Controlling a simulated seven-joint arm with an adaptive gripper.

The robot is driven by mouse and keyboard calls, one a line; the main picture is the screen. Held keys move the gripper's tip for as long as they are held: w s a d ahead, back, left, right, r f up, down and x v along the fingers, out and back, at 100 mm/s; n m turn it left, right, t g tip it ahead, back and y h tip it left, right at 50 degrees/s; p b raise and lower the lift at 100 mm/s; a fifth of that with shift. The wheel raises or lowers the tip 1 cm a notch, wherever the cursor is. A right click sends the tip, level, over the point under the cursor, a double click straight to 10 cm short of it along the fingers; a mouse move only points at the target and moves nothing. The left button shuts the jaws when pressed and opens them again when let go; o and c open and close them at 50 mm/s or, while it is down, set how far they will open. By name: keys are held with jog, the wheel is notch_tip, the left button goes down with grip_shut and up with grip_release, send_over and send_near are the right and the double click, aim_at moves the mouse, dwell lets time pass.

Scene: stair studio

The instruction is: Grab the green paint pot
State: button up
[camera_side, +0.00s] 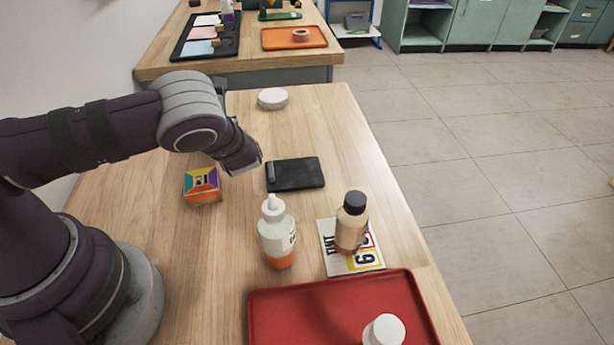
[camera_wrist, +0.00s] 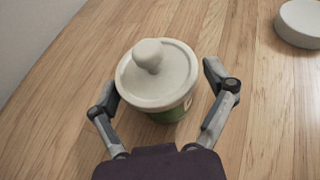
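The green paint pot (camera_wrist: 168,114) stands upright on the wooden table in the wrist view. A wide white lid with a round knob (camera_wrist: 150,56) hides most of its green body. My gripper (camera_wrist: 161,78) is open, with one finger on each side of the pot. The left finger is close to the lid's edge, and a small gap shows at the right finger. I cannot tell whether either touches. In the side view my arm hides the pot.
A white round disc (camera_side: 272,98) lies on the table near the pot. A colourful box (camera_side: 202,184), a black case (camera_side: 295,174), a white bottle (camera_side: 277,235), a dark-capped bottle (camera_side: 351,225) on a printed card and a red tray (camera_side: 300,310) stand nearer the camera.

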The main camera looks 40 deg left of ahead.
jog(key=x, duration=0.2)
jog(key=shift+a+f, duration=0.2)
jog(key=shift+a, duration=0.15)
jog(key=shift+c, duration=0.3)
jog(key=c, duration=1)
